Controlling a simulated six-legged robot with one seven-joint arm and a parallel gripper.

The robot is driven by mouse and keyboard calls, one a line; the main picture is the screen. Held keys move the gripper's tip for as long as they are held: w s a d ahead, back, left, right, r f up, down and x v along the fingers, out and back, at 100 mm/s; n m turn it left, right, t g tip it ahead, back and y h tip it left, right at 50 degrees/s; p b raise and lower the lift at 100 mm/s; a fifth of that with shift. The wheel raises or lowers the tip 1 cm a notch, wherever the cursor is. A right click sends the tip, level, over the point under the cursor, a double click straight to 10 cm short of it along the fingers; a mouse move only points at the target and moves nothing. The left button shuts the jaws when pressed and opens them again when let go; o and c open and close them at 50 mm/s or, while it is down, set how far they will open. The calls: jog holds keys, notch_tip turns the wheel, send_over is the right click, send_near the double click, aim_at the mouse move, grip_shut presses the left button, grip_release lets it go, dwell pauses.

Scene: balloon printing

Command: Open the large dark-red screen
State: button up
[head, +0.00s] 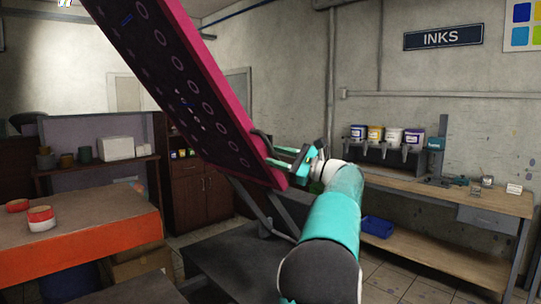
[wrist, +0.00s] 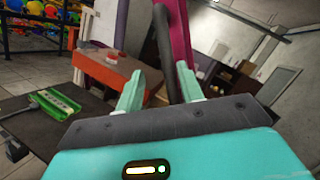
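The large dark-red screen (head: 185,85) is raised and steeply tilted in the head view, its top cut off by the frame. Its dark face carries rows of ring patterns. In the wrist view its dark-red edge (wrist: 181,38) rises beyond my gripper. A dark bar handle (wrist: 164,45) stands beside that edge. My gripper (head: 288,158) is at the screen's lower right corner. In the wrist view my gripper (wrist: 161,70) has its two teal fingers spread apart, with the handle between them. Contact between fingers and handle cannot be made out.
A dark flat platen (head: 235,265) lies below the screen. A wooden ink bench (head: 450,192) lines the right wall.

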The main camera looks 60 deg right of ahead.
jog(key=v, duration=1)
jog(key=shift+s, duration=0.4)
